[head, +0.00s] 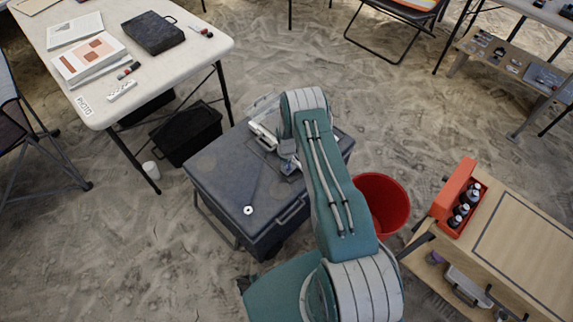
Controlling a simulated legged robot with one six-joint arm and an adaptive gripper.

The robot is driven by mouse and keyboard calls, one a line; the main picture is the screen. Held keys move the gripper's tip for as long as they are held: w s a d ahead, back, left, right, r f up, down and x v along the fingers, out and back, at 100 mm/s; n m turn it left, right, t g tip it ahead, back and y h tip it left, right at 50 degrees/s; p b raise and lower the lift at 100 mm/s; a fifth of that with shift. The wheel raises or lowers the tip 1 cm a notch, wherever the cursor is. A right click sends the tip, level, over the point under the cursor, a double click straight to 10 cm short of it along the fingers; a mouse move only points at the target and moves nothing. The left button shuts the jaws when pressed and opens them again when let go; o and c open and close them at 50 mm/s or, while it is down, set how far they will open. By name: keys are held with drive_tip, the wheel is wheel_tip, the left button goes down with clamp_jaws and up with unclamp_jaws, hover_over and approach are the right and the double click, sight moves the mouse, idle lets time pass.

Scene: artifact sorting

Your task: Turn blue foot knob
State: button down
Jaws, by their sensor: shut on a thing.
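A pale instrument (263,136) with a see-through part stands on the lid of a dark blue-grey box (225,185), partly hidden behind my wrist. I cannot make out a blue foot knob; it may be hidden by my arm or too small to tell. My gripper (289,165) is low over the box lid, close beside the instrument's lower right side. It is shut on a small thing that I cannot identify. The fingertips are mostly hidden under my wrist.
A small white ring-shaped item (248,210) lies on the box lid's front. A red bucket (385,200) stands right of the box. A white table (190,60) is at left, with a black crate (190,135) under it. A wooden workbench (525,250) with a red bottle carrier (458,190) is at right.

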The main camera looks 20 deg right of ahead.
drive_tip(key=shift+s+f, duration=0.15)
drive_tip(key=shift+s, duration=0.1)
drive_tip(key=shift+c, duration=1.7)
unclamp_jaws()
drive_tip(key=shift+d, duration=0.1)
drive_tip(key=shift+w, duration=0.1)
drive_tip(key=shift+w, duration=0.1)
drive_tip(key=shift+r, duration=0.45)
wheel_tip(320, 180, up, 11)
